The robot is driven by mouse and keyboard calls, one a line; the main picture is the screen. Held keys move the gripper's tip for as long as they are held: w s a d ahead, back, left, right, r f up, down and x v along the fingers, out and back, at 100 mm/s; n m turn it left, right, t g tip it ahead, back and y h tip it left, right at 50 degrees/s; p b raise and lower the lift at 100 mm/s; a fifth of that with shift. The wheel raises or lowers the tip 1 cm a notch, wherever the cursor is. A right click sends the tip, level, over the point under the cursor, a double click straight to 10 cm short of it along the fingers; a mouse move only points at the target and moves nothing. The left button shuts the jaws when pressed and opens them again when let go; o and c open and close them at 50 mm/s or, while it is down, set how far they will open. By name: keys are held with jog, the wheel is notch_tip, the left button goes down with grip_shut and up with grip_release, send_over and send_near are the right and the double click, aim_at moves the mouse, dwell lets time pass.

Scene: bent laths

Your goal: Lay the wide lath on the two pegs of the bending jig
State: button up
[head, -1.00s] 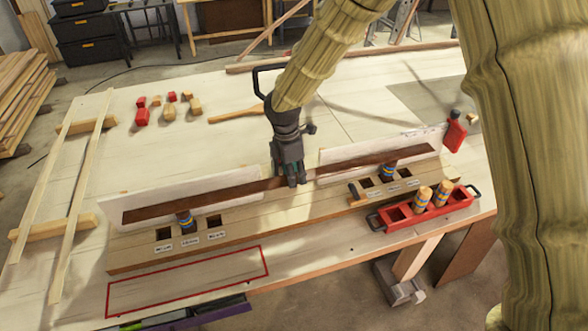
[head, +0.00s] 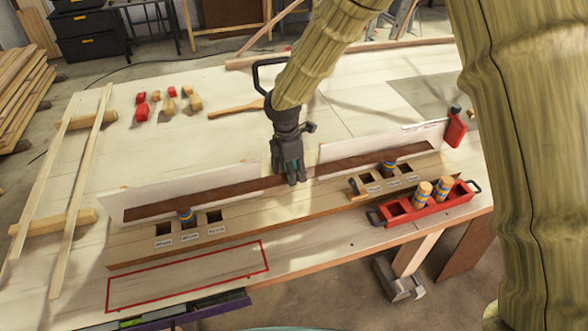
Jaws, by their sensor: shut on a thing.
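The wide lath (head: 235,190) is a long, dark brown strip, seen in the head view running lengthwise along the wooden bending jig (head: 260,220). My gripper (head: 292,180) points down and is shut on the lath near its middle; the fingers hide that part. One blue-and-yellow banded peg (head: 186,217) stands in the jig's left part, just in front of the lath's lower edge in the picture. The other peg (head: 388,168) stands likewise on the right. I cannot tell whether the lath touches either peg.
White upright boards (head: 210,185) stand behind the jig. A red tray (head: 425,205) with two banded pegs stands at right front. Square holes with labels flank the jig's pegs. A red outline (head: 190,275) marks the front left bench. Small red and wooden blocks (head: 168,105) lie behind.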

jog(key=shift+f, duration=0.25)
jog(key=o, duration=1.2)
jog(key=shift+o, duration=0.7)
jog(key=shift+r, duration=0.2)
jog(key=shift+s+a+r+p, duration=0.1)
jog(key=shift+a+r+p, duration=0.1)
jog(key=shift+r+p, duration=1.05)
jog(key=shift+s+a+r+p, duration=0.15)
jog(key=shift+r+p, duration=0.75)
jog(key=shift+r, duration=0.65)
jog(key=shift+w, duration=0.15)
